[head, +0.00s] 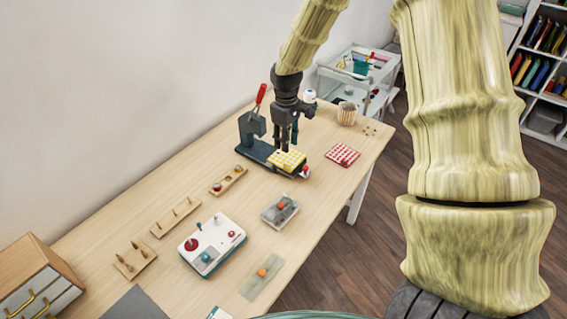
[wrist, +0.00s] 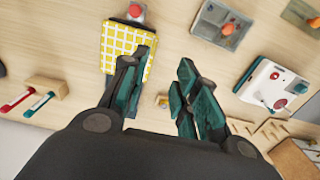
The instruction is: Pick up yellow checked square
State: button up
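The yellow checked square (head: 290,158) lies at the dark press on the table. In the wrist view the yellow checked square (wrist: 118,42) is at the upper left, its right edge partly covered by one finger. My gripper (head: 286,143) points down just above or beside the square in the head view. In the wrist view my gripper (wrist: 165,62) is open, with its teal fingers apart and bare table between them. I cannot tell whether a finger touches the square.
The dark press (head: 248,130) with a red handle stands close behind my gripper. A red checked square (head: 342,155) lies to the right, and a striped cup (head: 347,113) behind it. A joystick box (head: 211,244) and a grey plate with an orange knob (head: 280,211) are nearer.

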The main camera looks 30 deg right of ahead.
send_near(287, 162)
jog(key=shift+s+a+f+p, duration=0.2)
jog(key=shift+s+a+f, duration=0.2)
jog(key=shift+s+a, duration=0.25)
jog(key=shift+s+a+f+p, duration=0.2)
jog(key=shift+s+a+f, duration=0.2)
jog(key=shift+s+a, duration=0.25)
jog(key=shift+d+f+p, duration=0.2)
jog(key=shift+f+p, duration=0.3)
jog(key=shift+f, duration=0.5)
jog(key=shift+d+f+p, duration=0.2)
jog(key=shift+f+p, duration=0.3)
jog(key=shift+f, duration=1.15)
jog(key=shift+c, duration=0.4)
grip_shut()
